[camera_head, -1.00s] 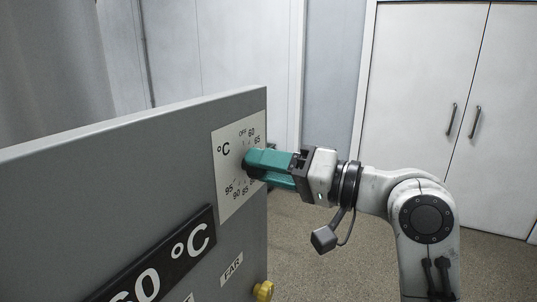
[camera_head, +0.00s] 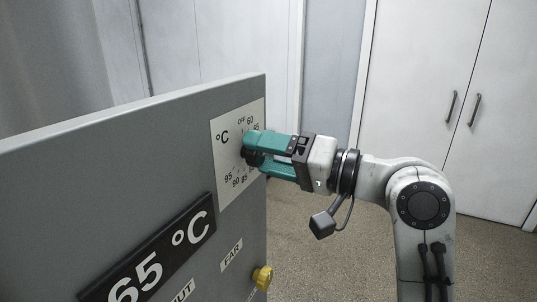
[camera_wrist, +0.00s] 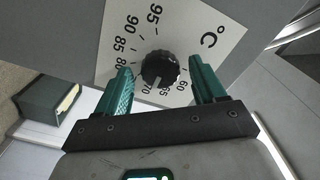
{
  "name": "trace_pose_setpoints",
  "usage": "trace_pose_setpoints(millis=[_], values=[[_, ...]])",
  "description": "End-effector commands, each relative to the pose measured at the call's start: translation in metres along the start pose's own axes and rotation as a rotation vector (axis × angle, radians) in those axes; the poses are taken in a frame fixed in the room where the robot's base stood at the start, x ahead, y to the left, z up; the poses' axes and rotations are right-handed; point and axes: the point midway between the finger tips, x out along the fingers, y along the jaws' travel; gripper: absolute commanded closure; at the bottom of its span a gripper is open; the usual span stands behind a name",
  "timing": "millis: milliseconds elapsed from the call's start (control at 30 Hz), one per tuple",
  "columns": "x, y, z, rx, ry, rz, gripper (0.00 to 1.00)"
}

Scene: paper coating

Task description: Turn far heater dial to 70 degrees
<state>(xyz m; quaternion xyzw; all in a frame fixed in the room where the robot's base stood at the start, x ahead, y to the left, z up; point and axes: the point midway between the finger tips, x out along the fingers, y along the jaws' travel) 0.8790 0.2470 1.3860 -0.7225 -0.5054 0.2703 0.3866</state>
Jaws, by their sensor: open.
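The black heater dial (camera_wrist: 160,68) sits on a white scale plate (camera_wrist: 185,32) marked in °C. In the wrist view its pale pointer mark faces the side between 70 and 65. My gripper (camera_wrist: 159,66) is open, with one green finger on each side of the dial and visible gaps to it. In the head view the dial (camera_head: 252,158) shows as a dark piece between the fingers, mostly hidden. The black display (camera_head: 150,262) on the grey panel (camera_head: 110,165) reads 65 °C. A "FAR" label (camera_head: 231,254) is below the dial.
A yellow knob (camera_head: 262,277) sticks out low on the panel's right edge. White cabinet doors (camera_head: 425,90) stand behind my arm. Open floor (camera_head: 310,250) lies right of the panel. A dark green box (camera_wrist: 50,100) shows at left in the wrist view.

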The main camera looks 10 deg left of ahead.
Motion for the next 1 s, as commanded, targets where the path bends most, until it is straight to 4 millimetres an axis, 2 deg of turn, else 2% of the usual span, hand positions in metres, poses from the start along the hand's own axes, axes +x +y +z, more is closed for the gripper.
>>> trace_pose_setpoints(millis=[267,367,700,833,1000], values=[[-0.007,0.001,0.000,-0.001,0.001,0.000,0.31],[-0.021,0.002,0.001,-0.001,0.002,0.000,0.31],[-0.085,0.003,0.001,-0.002,0.003,0.001,0.31],[-0.100,0.002,0.000,-0.002,0.001,0.001,0.31],[-0.108,0.001,0.000,-0.001,0.000,0.000,0.31]])
